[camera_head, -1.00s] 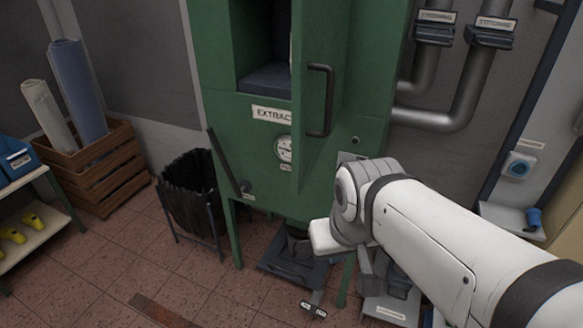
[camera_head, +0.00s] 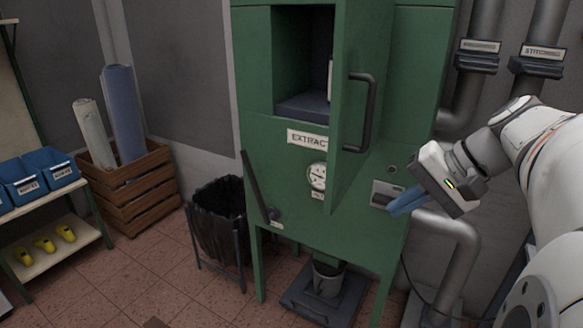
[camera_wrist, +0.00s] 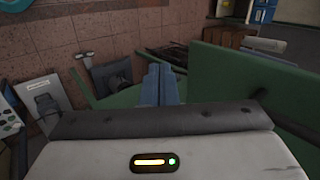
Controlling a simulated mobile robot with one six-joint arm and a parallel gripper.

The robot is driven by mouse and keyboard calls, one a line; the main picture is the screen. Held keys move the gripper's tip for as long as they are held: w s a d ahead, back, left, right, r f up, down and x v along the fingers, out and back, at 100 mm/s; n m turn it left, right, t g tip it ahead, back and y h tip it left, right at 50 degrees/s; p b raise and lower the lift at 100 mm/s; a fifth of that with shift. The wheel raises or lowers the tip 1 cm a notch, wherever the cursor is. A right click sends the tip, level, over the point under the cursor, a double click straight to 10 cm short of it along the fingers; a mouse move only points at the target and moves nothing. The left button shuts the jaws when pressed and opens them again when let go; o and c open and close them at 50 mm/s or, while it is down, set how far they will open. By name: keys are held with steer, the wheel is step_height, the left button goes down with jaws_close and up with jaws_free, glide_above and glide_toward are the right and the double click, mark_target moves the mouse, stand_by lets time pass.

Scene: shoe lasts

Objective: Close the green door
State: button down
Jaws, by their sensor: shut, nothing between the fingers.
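The green door (camera_head: 382,60) of the green cabinet (camera_head: 255,150) stands open in the head view, swung outward, with the dark compartment (camera_head: 305,50) showing to its left. Its dark handle (camera_head: 368,112) is on the face turned to the right. My gripper (camera_head: 393,211) has blue fingers that are shut and empty. It is to the right of and below the handle, in front of the cabinet's lower right part. In the wrist view the shut fingers (camera_wrist: 160,82) point forward, and a green panel (camera_wrist: 235,85), seemingly the door, is just to their right.
Grey pipes (camera_head: 465,110) run right of the cabinet, near my arm. A black bin (camera_head: 220,225) stands at its left. A wooden crate (camera_head: 135,195) with rolls and a shelf with blue bins (camera_head: 50,175) are further left. The tiled floor between is mostly clear.

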steer(key=w+a+f+t+y+p, duration=0.1)
steer(key=w+a+f, duration=0.3)
steer(key=w+a, duration=0.2)
steer(key=shift+w+a+f, duration=0.3)
steer(key=shift+w+a, duration=0.1)
steer(key=shift+w, duration=0.2)
